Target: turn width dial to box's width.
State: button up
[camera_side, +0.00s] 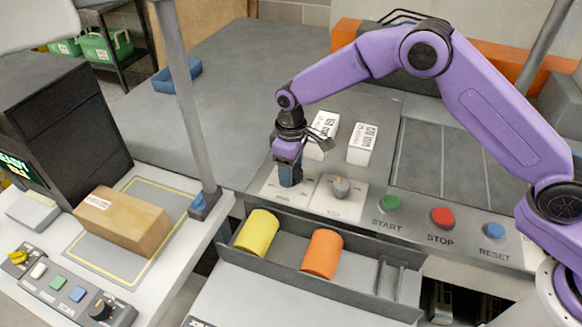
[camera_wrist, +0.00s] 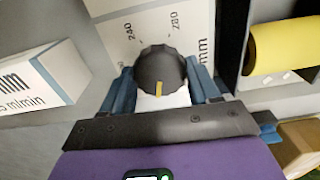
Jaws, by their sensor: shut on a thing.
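The dial (camera_wrist: 160,70) is a black ribbed knob with a yellow pointer mark toward the bottom of the wrist view. Its white scale plate (camera_wrist: 185,22) shows 240, 280 and mm. My gripper (camera_wrist: 163,85) has its blue fingers on both sides of the knob, shut on it. In the side view my gripper (camera_side: 290,176) points down over the left plate and hides that dial. The brown cardboard box (camera_side: 123,220) lies with a white label inside a yellow-outlined area on the left bench.
A second dial (camera_side: 340,187) stands just right of my gripper. START (camera_side: 389,204), STOP (camera_side: 442,217) and RESET (camera_side: 495,230) buttons are further right. A tray (camera_side: 285,270) in front holds yellow (camera_side: 257,232) and orange (camera_side: 322,254) rolls. White labelled blocks (camera_side: 362,143) stand behind.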

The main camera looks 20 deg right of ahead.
jog(key=shift+m, duration=1.1)
jog(key=o, duration=1.1)
jog(key=shift+c, duration=0.2)
jog(key=shift+r, duration=0.15)
notch_tip(320, 180, up, 17)
jog(key=shift+r, duration=0.1)
